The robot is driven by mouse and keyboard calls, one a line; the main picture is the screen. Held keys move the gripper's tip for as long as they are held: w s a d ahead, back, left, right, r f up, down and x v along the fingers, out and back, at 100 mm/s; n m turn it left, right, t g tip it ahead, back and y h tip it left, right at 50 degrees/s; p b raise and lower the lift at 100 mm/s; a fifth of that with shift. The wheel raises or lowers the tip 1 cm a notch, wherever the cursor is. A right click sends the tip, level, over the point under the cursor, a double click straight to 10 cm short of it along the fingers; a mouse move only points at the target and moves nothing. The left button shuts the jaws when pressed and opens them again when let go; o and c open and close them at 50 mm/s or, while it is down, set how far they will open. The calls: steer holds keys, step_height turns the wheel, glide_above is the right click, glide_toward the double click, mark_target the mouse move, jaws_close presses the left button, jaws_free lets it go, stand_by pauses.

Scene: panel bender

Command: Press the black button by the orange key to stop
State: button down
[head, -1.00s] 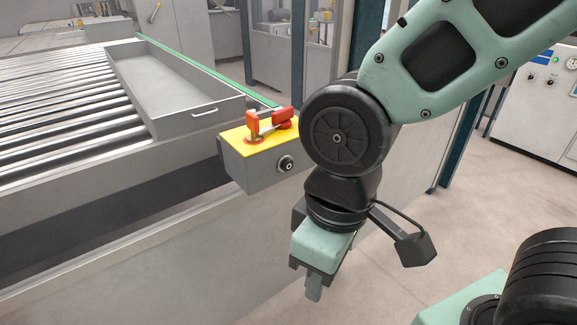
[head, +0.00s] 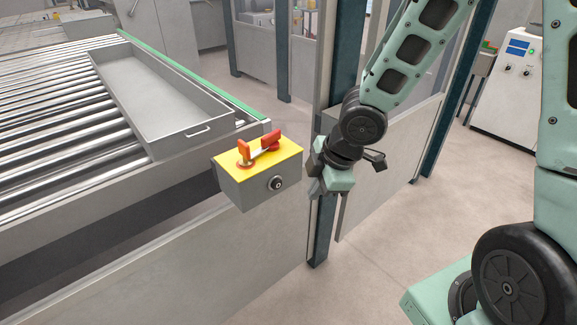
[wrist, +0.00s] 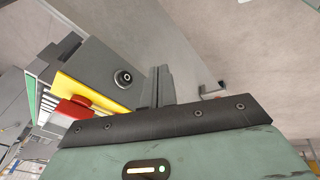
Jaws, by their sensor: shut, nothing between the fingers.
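The black button (head: 277,183) is a round knob with a pale centre on the front face of a grey control box (head: 240,190) with a yellow top. It also shows in the wrist view (wrist: 124,78). The orange key (head: 269,142) stands on the yellow top with a grey bar and a second orange-red part beside it. In the wrist view a red part (wrist: 72,107) is partly hidden by my gripper body. My gripper (head: 317,188) is shut and empty, to the right of the box and apart from the button. Its fingers (wrist: 160,86) point past the button's right side in the wrist view.
A roller conveyor (head: 60,135) with a grey tray (head: 165,100) lies left of the box. A dark blue post (head: 322,235) and grey guard panels (head: 385,160) stand behind my gripper. Open floor (head: 400,235) lies to the right.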

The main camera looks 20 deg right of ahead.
mark_target(277, 184)
steer(key=d+r+n+y+p, duration=0.1)
steer(key=w+d+r+n+y+p, duration=0.1)
steer(key=p, duration=0.1)
steer(key=d+r+n+y+p, duration=0.1)
steer(key=n+y, duration=0.1)
steer(key=shift+w+d+t, duration=0.15)
steer(key=shift+w+t, duration=0.25)
steer(key=shift+f, duration=0.1)
steer(key=shift+w+a+f, duration=1.05)
steer(key=shift+w+f, duration=0.15)
steer(key=shift+f, duration=0.1)
steer(key=shift+w+a+f, duration=1)
steer(key=shift+w+f, duration=0.2)
steer(key=shift+f, duration=0.1)
steer(key=shift+w+a+f, duration=1.05)
steer(key=shift+w+f, duration=0.15)
steer(key=shift+f, duration=0.1)
